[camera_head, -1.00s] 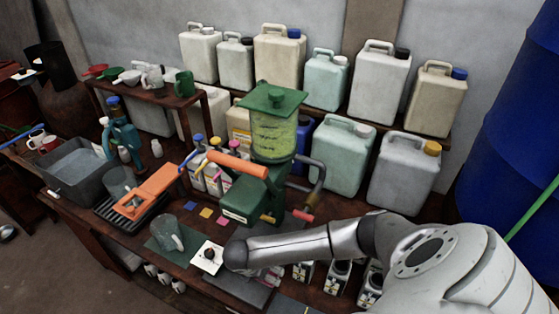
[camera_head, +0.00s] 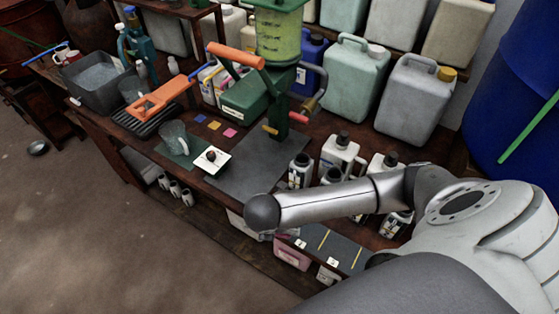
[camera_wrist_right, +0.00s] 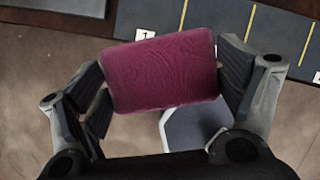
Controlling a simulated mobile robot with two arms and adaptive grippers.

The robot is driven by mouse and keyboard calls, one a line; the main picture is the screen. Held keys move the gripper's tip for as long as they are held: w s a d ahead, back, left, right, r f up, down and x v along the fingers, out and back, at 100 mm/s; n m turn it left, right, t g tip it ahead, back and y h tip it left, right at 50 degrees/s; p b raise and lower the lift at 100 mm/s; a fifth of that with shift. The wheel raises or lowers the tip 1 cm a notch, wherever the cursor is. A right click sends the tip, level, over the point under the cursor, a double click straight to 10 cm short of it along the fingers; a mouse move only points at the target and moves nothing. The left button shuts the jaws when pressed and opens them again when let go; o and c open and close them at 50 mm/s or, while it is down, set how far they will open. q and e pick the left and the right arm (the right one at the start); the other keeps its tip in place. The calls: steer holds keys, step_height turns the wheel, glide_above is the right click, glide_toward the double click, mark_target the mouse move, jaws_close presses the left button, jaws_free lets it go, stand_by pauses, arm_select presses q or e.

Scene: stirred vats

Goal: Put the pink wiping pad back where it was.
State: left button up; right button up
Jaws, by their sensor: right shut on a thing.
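The pink wiping pad (camera_wrist_right: 162,70) is a deep pink, rounded block in the right wrist view. My right gripper (camera_wrist_right: 162,78) is shut on it, with one dark finger against each short side. The pad is held above the floor, just off the edge of a dark strip (camera_wrist_right: 215,22) with yellow lines and numbered labels. That strip also shows in the head view (camera_head: 345,248), at the front right of the bench. My left gripper is in neither current view.
White bottles (camera_head: 341,155) stand behind my right forearm, close to it. A dark mat (camera_head: 250,165) lies on the bench beside a white card (camera_head: 212,160) and a glass mug (camera_head: 174,138). Open floor lies in front.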

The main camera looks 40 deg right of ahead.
steer(key=w+d+f, duration=0.1)
steer(key=w+f, duration=0.1)
steer(key=w+d+f, duration=0.1)
steer(key=d+f, duration=0.1)
steer(key=w+d+f, duration=0.2)
steer(key=shift+w+f+p, duration=0.3)
steer(key=shift+p, duration=0.05)
steer(key=shift+w+f, duration=0.15)
steer(key=f, duration=0.2)
steer(key=shift+w+d+f+p, duration=0.1)
steer(key=shift+d+f+p, duration=0.1)
steer(key=shift+f+p, duration=0.15)
arm_select(q)
steer(key=shift+s+r, duration=0.7)
steer(key=shift+r, duration=0.1)
arm_select(e)
steer(key=shift+f, duration=0.45)
steer(key=o, duration=0.5)
steer(key=shift+f, duration=0.15)
steer(key=shift+o, duration=1.3)
